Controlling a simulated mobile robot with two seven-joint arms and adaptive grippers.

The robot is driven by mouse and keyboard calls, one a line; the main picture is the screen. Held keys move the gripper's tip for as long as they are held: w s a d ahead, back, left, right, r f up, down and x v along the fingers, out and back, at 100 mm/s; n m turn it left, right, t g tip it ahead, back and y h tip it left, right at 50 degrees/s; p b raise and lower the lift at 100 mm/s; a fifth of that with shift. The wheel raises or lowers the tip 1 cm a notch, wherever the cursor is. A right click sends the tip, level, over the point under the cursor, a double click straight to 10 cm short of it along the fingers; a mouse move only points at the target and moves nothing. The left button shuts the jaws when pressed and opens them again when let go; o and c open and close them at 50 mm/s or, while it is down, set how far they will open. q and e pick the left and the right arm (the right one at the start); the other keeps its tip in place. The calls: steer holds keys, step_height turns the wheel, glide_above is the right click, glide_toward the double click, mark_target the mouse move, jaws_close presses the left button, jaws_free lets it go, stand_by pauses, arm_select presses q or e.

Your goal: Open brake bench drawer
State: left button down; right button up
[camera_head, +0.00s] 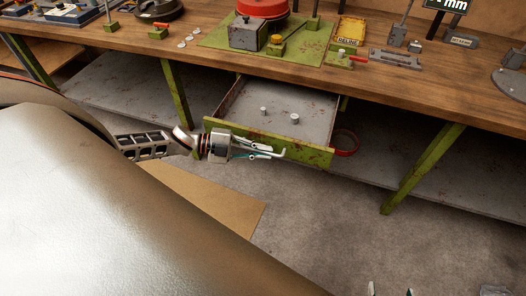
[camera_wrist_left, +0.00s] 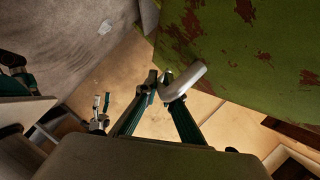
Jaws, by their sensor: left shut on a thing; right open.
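The brake bench drawer (camera_head: 255,142) is pulled out from under the bench. Its front is green with rusty patches, and two small metal cylinders stand inside. My left gripper (camera_head: 272,152) is at the drawer front. In the left wrist view my left gripper (camera_wrist_left: 158,88) is shut on the bent metal drawer handle (camera_wrist_left: 188,80), beside the green drawer front (camera_wrist_left: 235,50). My right gripper (camera_head: 390,291) shows only its fingertips at the bottom edge of the head view, apart from each other and away from the drawer.
The wooden workbench (camera_head: 215,62) carries a green plate (camera_head: 215,38), a red round part (camera_head: 262,8) and several tools. A green bench leg (camera_head: 425,165) stands right of the drawer. A red ring (camera_head: 346,142) lies on the lower shelf. A brown sheet (camera_head: 205,200) lies on the floor.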

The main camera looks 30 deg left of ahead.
arm_select(q)
steer(key=shift+w, duration=0.1)
steer(key=c, duration=2.4)
jaws_free()
steer(key=shift+c, duration=0.2)
steer(key=shift+a, duration=0.1)
steer(key=v, duration=1.2)
steer(key=s+d+f+n+t+y, duration=0.1)
steer(key=d+f+n+t+y, duration=0.1)
steer(key=d+f+n, duration=0.45)
steer(key=s+d+f+n+t+y, duration=0.1)
steer(key=d+f+n+t+y, duration=0.15)
steer(key=d, duration=0.65)
steer(key=s+d+f+n+g+y, duration=0.2)
steer(key=s+d+f+n+y, duration=0.2)
steer(key=s+n, duration=0.3)
steer(key=d+n+y, duration=0.1)
steer(key=n, duration=0.1)
steer(key=shift+n+y, duration=0.3)
steer(key=shift+y, duration=0.05)
